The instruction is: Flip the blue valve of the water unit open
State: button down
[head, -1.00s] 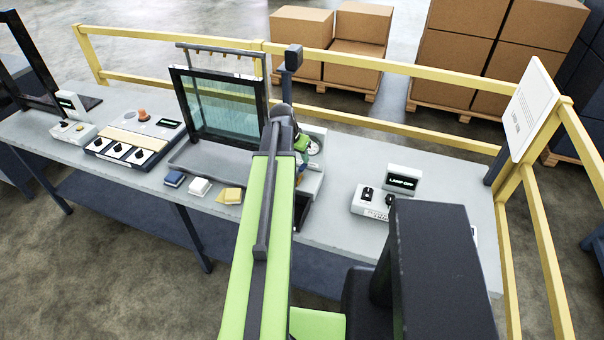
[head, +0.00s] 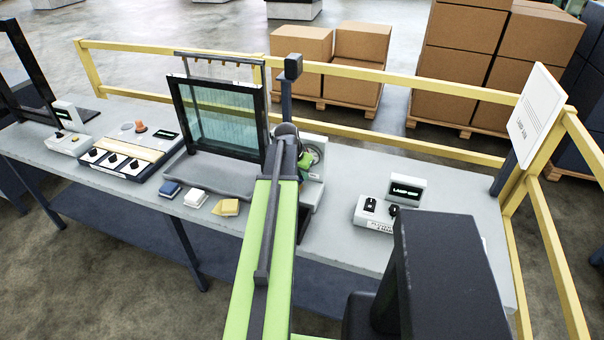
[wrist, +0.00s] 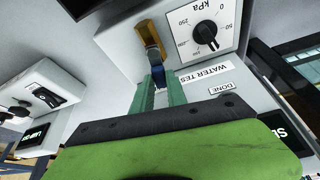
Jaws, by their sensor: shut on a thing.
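The water unit (wrist: 218,72) fills the upper middle of the wrist view, upside down, with a kPa dial and a label reading "WATER TES". A brass valve body (wrist: 147,34) is on it, left of the dial. The valve's blue lever (wrist: 161,77) shows between the fingertips. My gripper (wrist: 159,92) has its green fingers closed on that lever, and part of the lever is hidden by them. In the head view the water unit (head: 314,146) stands on the table, partly behind my arm; the lever cannot be made out there.
Left of the unit are a glass panel (head: 225,115) over a grey tray and several small cloths or sponges (head: 195,198). A lamp box (head: 373,212) stands to the right on the grey table (head: 335,255). Yellow rails (head: 400,90) run behind.

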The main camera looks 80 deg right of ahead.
jog(key=shift+w+n+t, duration=0.2)
jog(key=shift+n+t, duration=0.2)
jog(key=shift+n, duration=0.6)
jog(key=c, duration=1.3)
grip_release()
jog(key=p+v, duration=1.6)
jog(key=v, duration=0.1)
jog(key=shift+r, duration=0.15)
